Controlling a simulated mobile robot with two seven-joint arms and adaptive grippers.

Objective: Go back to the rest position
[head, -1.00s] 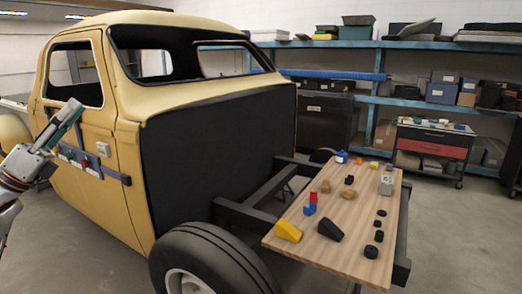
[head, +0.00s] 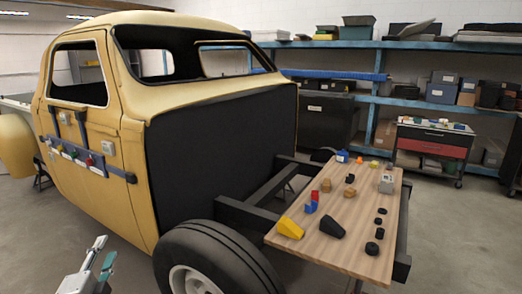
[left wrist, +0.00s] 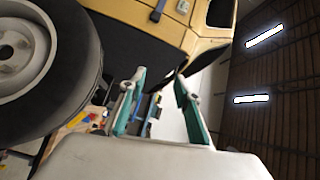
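My left gripper (head: 104,251) is low at the left of the head view, in front of the yellow truck cab (head: 85,195) and left of its front-most wheel (head: 195,270). In the left wrist view its two teal fingers (left wrist: 158,82) stand apart with nothing between them. The gripper is open and empty. My right gripper is in neither view.
A switch panel (head: 73,154) with coloured parts hangs on the cab door. A wooden board (head: 345,215) with blocks and several small parts lies on the truck frame. Blue shelves (head: 420,104) and a red-drawer cart (head: 432,148) stand behind. Floor is clear at lower left.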

